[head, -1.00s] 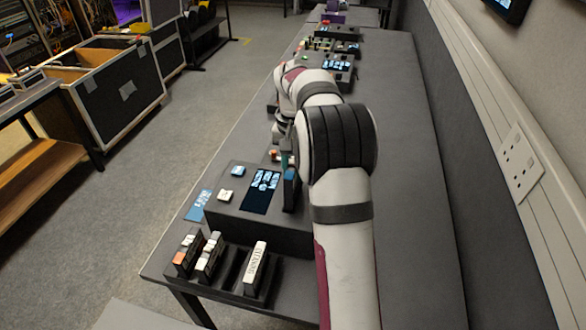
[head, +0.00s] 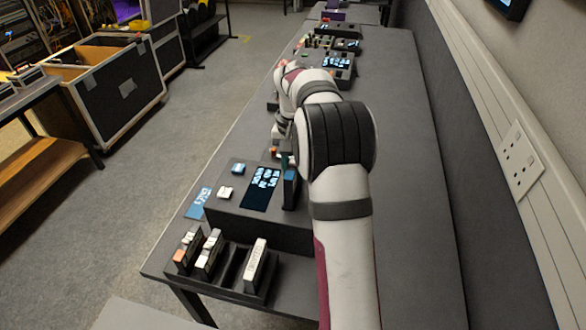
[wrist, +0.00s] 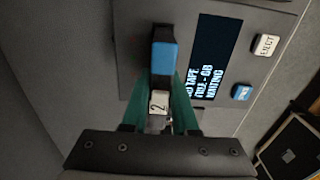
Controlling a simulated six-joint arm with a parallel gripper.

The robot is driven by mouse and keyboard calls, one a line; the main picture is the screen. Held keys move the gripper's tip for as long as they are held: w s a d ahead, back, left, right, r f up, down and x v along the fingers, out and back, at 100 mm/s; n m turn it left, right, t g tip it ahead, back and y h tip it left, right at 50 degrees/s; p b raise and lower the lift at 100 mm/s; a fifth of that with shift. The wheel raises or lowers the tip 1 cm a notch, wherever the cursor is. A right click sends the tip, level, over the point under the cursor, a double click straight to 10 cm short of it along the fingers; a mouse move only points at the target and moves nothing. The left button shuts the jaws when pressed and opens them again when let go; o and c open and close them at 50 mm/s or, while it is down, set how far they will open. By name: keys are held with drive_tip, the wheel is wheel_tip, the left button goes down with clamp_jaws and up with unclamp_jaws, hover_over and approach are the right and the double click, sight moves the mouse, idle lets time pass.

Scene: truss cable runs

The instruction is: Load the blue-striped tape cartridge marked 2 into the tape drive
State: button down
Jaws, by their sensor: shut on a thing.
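The blue-striped cartridge marked 2 (wrist: 164,56) is between the green fingers of my gripper (wrist: 161,84), which is shut on it. In the wrist view its white label with the 2 faces me and its blue end points away from my wrist. In the head view the cartridge (head: 290,187) stands upright at the right side of the tape drive's screen. The tape drive (head: 225,213) is a dark box, also in the wrist view (wrist: 200,115). I cannot tell how far the cartridge is inside the drive; its lower end is hidden.
The drive's screen (wrist: 210,70) reads partly "tape" and "waiting", beside a white eject button (wrist: 265,45) and a blue button (wrist: 241,92). A rack (head: 225,284) in front holds several cartridges, with a gap before the cleaning one (head: 256,262). More devices stand farther back.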

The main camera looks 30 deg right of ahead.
drive_tip(key=shift+f, duration=2.55)
idle(0.7)
drive_tip(key=c, duration=0.6)
unclamp_jaws()
drive_tip(key=shift+o, duration=0.3)
drive_tip(key=shift+o, duration=1.3)
